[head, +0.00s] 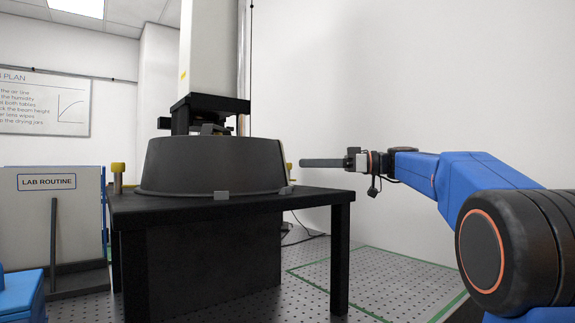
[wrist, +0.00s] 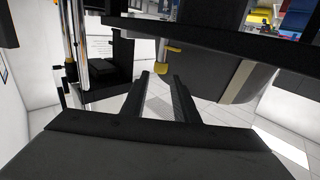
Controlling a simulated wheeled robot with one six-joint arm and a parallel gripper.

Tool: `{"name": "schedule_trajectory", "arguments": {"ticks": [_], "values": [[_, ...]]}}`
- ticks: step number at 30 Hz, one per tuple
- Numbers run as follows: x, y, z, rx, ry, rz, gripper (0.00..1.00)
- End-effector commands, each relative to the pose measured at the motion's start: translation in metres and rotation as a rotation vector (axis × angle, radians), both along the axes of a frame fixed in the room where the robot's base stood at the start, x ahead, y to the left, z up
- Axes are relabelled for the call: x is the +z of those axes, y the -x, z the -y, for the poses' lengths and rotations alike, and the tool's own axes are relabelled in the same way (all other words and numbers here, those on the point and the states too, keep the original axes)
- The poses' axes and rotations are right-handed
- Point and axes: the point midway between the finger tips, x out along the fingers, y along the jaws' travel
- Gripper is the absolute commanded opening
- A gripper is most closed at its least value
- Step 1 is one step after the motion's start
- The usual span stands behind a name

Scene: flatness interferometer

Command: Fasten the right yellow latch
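The right yellow latch (head: 289,166) shows as a small yellow bit at the right side of the dark grey round housing (head: 212,165) in the head view. In the wrist view a yellow part, likely this latch (wrist: 169,73), lies just beyond my fingertips, beside the dark housing wall. My gripper (head: 303,162) reaches in from the right, level with the latch and close to it. In the wrist view my gripper (wrist: 162,76) has its two fingers apart with nothing between them. I cannot tell whether the fingertips touch the latch.
The housing stands on a black table (head: 235,206). Another yellow latch or post (head: 118,170) stands at the table's left. A tall white column (head: 208,50) rises behind the housing. Open floor (head: 385,282) lies right of the table, beside a white wall.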

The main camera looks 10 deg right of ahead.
Motion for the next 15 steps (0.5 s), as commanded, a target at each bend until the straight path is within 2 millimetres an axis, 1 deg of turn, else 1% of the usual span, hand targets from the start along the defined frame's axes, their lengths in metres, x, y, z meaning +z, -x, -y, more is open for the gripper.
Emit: {"name": "schedule_trajectory", "arguments": {"ticks": [1,7,12,15], "values": [[0.0,-0.003,-0.01,0.004,0.0,0.0,0.27],[0.0,-0.014,-0.038,0.004,0.0,0.0,0.27],[0.0,-0.022,-0.055,0.002,0.0,-0.001,0.27],[0.0,-0.025,-0.06,0.0,0.0,-0.001,0.27]]}}
